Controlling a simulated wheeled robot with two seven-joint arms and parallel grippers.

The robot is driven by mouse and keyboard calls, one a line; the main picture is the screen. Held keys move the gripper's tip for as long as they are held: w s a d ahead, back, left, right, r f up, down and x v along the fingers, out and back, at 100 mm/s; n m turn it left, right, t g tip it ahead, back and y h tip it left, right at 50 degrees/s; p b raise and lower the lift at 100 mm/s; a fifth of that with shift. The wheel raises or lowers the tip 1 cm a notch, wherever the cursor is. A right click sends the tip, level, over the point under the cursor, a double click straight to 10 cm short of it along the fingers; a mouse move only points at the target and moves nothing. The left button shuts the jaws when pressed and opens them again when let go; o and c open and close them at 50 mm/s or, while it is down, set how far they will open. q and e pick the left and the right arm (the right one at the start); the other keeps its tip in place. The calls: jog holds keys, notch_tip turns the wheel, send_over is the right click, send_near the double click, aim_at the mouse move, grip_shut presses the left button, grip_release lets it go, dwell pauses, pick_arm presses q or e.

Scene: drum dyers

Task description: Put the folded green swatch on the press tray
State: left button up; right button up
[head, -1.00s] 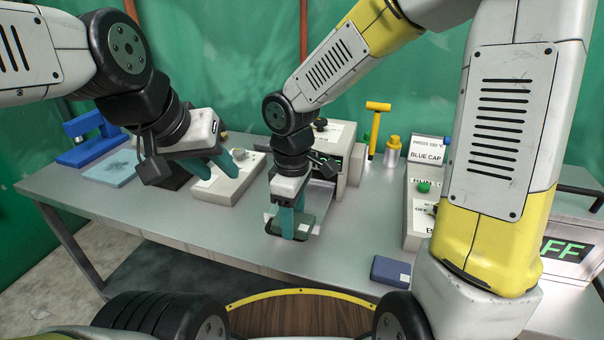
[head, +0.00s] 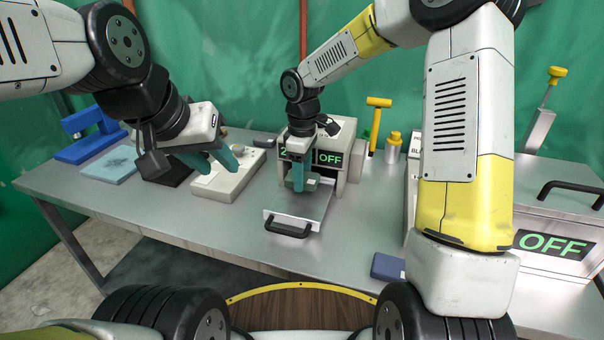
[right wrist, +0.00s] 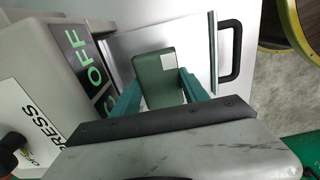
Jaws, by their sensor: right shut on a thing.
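The folded green swatch (head: 310,184) is a dark green pad with a pale label, and it also shows in the right wrist view (right wrist: 158,75). My right gripper (head: 299,187) is shut on it, with a teal finger at each side in the right wrist view. The swatch is over the press tray (head: 313,212), a flat metal plate drawn out of the press; I cannot tell whether it touches the tray. The press (head: 352,155) is a pale box with a green OFF display. My left gripper (head: 227,165) hangs at the left, its teal fingers apart and empty.
The tray's black handle (head: 289,231) points toward me. A dark blue folded swatch (head: 387,267) lies at the front right. A pale control box (head: 228,182) stands below my left gripper. A large OFF-marked box (head: 560,225) stands at the right.

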jog(key=shift+f, duration=1.75)
jog(key=shift+s, duration=0.1)
jog(key=o, duration=1.3)
jog(key=shift+f, duration=0.1)
jog(key=shift+o, duration=0.2)
